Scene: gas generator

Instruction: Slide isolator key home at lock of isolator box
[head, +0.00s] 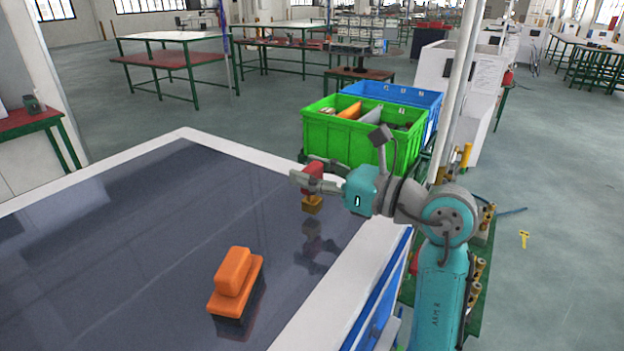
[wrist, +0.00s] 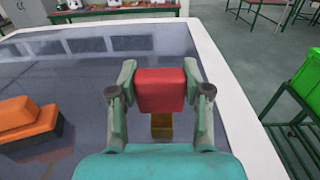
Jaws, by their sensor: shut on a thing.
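My gripper (head: 304,176) is shut on a red block-shaped piece with a brass-coloured lower part, which I take for the isolator key (head: 313,185). In the wrist view, the red part of the key (wrist: 161,90) sits between both fingers, with the brass part below it. The key is upright over the dark glossy table top and appears slightly above it. An orange stepped block on a dark base (head: 236,282), possibly the isolator box, sits nearer the front, to the left of and apart from the key. It also shows in the wrist view (wrist: 28,122). No lock opening can be made out.
The dark table top (head: 120,230) with a pale rim is otherwise clear and shows reflections. A green crate (head: 345,140) and a blue crate (head: 405,95) stand beyond its far right edge. A pale post (head: 458,90) rises behind my arm.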

